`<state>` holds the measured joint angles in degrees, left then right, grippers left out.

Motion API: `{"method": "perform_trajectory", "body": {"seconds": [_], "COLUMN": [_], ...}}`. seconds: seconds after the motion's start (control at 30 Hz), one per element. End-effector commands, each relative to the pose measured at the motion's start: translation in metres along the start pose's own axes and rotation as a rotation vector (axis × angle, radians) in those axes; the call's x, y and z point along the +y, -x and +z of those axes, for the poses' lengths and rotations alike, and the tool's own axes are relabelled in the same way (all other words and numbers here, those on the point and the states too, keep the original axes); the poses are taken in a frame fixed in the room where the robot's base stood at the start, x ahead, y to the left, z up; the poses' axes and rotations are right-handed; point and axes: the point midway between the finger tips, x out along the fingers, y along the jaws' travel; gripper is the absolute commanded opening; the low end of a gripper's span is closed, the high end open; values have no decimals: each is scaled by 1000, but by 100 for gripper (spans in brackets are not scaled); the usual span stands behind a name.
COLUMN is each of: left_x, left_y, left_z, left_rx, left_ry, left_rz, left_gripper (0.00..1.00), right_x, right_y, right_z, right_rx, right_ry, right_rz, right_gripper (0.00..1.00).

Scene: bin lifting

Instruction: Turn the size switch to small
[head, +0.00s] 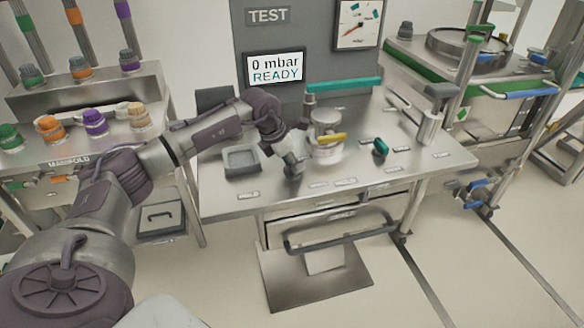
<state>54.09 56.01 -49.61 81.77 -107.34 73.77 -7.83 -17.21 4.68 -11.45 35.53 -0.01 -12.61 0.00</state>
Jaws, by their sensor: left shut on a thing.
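My left gripper (293,171) reaches down to the steel test table (230,203), between a grey square tray and a round metal fixture. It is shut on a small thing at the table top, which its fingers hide. From its place this looks like the size switch, but I cannot read its label or its setting. My right gripper is not in view.
The metal fixture (325,120) with a yellow lever (330,138) stands close right of my gripper; a teal knob (380,147) is further right. The grey tray (241,161) is left. The display (275,68) reads "0 mbar READY". A teal bar (343,85) is behind.

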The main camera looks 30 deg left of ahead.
Motion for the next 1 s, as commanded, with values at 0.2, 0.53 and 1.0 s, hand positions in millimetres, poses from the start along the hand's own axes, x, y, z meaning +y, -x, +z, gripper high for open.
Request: {"method": "perform_trajectory", "body": {"seconds": [0.2, 0.53, 1.0], "left_x": [2, 3, 4], "left_y": [-1, -1, -1], "left_z": [1, 2, 3], "left_rx": [-3, -3, -1], "left_ry": [-187, -476, -835], "left_rz": [-77, -198, -344], "left_gripper": [0, 0, 0], "right_x": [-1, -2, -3], "right_y": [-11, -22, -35], "right_z": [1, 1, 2], "right_rx": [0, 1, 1], "right_ry": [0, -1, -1], "right_rz": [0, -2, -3], "right_gripper": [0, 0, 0]}}
